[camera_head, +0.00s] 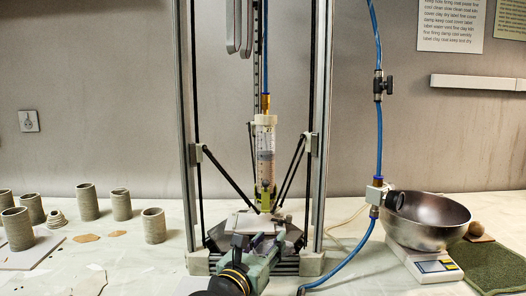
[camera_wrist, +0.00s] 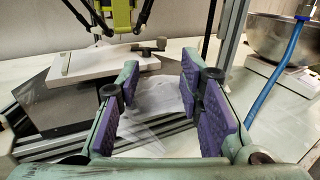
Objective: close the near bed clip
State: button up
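A pale square bed board (camera_wrist: 105,62) lies on the dark base of the clay printer, below the nozzle; it also shows in the head view (camera_head: 238,222). A dark clip with a short lever and a round knob (camera_wrist: 148,48) is at the board's right part in the wrist view. I cannot tell whether it is open or shut. Another small dark piece (camera_wrist: 65,66) stands at the board's left edge. My gripper (camera_wrist: 160,78) is open and empty, its purple pads wide apart, in front of the board and short of the clip. In the head view my gripper (camera_head: 265,246) hides part of the bed's front.
The printer's upright posts (camera_head: 187,130) and (camera_head: 320,130) flank the bed, with slanted black rods (camera_head: 228,172) above it. A blue hose (camera_head: 345,264) runs on the right. A metal bowl (camera_head: 432,220) sits on a scale (camera_head: 425,262). Clay cylinders (camera_head: 88,202) stand left.

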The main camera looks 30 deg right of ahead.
jog(key=s+a+r+h, duration=0.3)
jog(key=r, duration=0.5)
jog(key=s+a+r+n+g+h, duration=0.1)
jog(key=s+a+r+h, duration=0.1)
jog(key=r, duration=0.7)
jog(key=s+a+r+n+h+b, duration=0.1)
jog(key=s+a+r+h, duration=0.2)
jog(key=s+r, duration=0.3)
notch_tip(320, 180, up, 2)
jog(key=shift+s+a+r+g+h, duration=0.25)
jog(key=shift+a+g+h, duration=0.1)
jog(key=shift+h, duration=0.35)
jog(key=shift+a, duration=0.15)
